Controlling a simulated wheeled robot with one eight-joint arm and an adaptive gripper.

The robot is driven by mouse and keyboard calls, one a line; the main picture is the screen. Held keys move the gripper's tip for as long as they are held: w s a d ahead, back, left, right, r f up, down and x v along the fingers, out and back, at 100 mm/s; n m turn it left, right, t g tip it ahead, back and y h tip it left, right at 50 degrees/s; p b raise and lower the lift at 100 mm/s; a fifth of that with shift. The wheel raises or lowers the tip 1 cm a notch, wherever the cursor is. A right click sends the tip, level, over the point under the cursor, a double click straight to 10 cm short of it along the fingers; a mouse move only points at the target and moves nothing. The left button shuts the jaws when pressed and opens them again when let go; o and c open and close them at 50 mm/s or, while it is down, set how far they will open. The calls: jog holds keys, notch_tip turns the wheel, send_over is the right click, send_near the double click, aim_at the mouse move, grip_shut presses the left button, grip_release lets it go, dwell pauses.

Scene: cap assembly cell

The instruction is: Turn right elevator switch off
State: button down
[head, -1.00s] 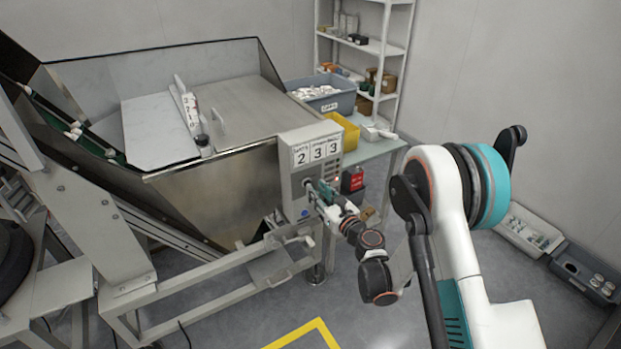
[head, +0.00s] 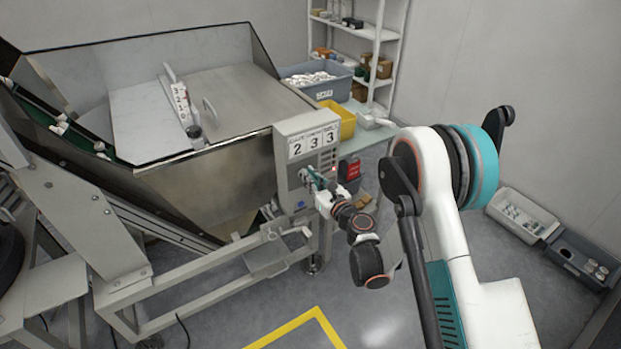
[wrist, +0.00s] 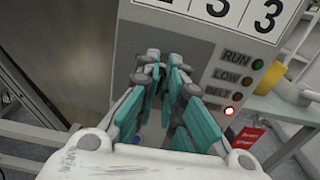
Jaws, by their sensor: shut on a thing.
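The grey control box (head: 308,146) stands on the front corner of the steel hopper, with a card reading 2 3 3 at its top. My gripper (head: 309,176) is at the front face of this box, below the card. In the wrist view my gripper (wrist: 152,66) has its teal-sided fingers closed together against the panel. It is shut on the switch, which the fingers hide, so its setting cannot be read. Right of the fingers is a column of lamps (wrist: 243,88) marked RUN, LOW and BELT; the lowest lamp (wrist: 229,111) glows red.
The steel hopper (head: 215,180) and its frame lie left of my gripper. A table behind the box carries a yellow bin (head: 339,122) and a grey crate (head: 325,88). Grey trays (head: 585,262) lie on the floor at right. The floor in front is mostly clear.

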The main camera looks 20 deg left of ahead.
jog(key=shift+n, duration=0.4)
jog(key=shift+s+a+f+n, duration=0.1)
jog(key=shift+s+n, duration=0.05)
jog(key=shift+n, duration=1.2)
jog(key=shift+s+a+f+n, duration=0.1)
jog(key=shift+s+n, duration=0.05)
jog(key=shift+n, duration=1.15)
jog(key=shift+s+a+f+n, duration=0.1)
jog(key=shift+s+n, duration=0.05)
jog(key=shift+n, duration=1.2)
jog(key=c, duration=1.7)
grip_release()
jog(key=shift+r, duration=0.15)
notch_tip(320, 180, up, 10)
jog(key=shift+f, duration=0.1)
